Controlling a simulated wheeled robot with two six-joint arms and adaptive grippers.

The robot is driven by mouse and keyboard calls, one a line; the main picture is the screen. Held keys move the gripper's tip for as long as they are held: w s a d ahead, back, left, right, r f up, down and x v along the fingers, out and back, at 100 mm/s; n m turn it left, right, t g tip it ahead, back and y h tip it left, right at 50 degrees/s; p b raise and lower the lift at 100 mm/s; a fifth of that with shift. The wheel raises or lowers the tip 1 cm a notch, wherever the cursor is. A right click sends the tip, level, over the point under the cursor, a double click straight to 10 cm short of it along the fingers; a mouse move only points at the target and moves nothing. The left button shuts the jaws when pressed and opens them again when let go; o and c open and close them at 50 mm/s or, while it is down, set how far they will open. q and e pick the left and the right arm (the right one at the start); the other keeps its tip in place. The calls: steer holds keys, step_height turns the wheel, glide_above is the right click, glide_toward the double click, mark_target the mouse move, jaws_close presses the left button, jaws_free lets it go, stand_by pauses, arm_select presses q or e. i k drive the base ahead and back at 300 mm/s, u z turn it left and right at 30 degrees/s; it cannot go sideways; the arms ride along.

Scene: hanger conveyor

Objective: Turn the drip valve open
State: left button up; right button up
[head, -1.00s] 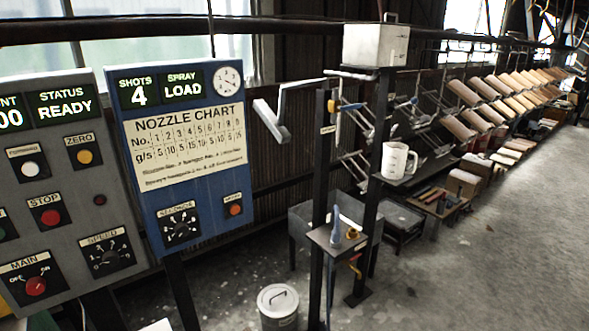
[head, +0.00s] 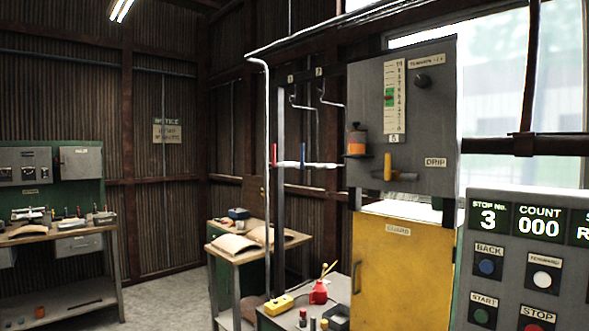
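A grey panel (head: 432,128) stands right of centre in the head view. A label reading DRIP (head: 436,162) is on its lower right part. Left of that label is a valve with an upright yellow lever (head: 387,166) and a short grey pipe-like body (head: 404,176). An orange and grey cup (head: 357,142) sits on a small shelf at the panel's left edge. Neither of my grippers is in view.
A yellow guard cabinet (head: 402,262) stands below the panel. A control box (head: 520,262) reads STOP No. 3 and COUNT 000. A red oil can (head: 318,291) and yellow box (head: 279,305) are on a low bench. Workbenches stand at left and behind; floor shows between them.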

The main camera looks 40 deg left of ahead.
mark_target(388, 175)
steer(key=u, duration=0.55)
steer(key=i, duration=1.2)
steer(key=u, duration=0.15)
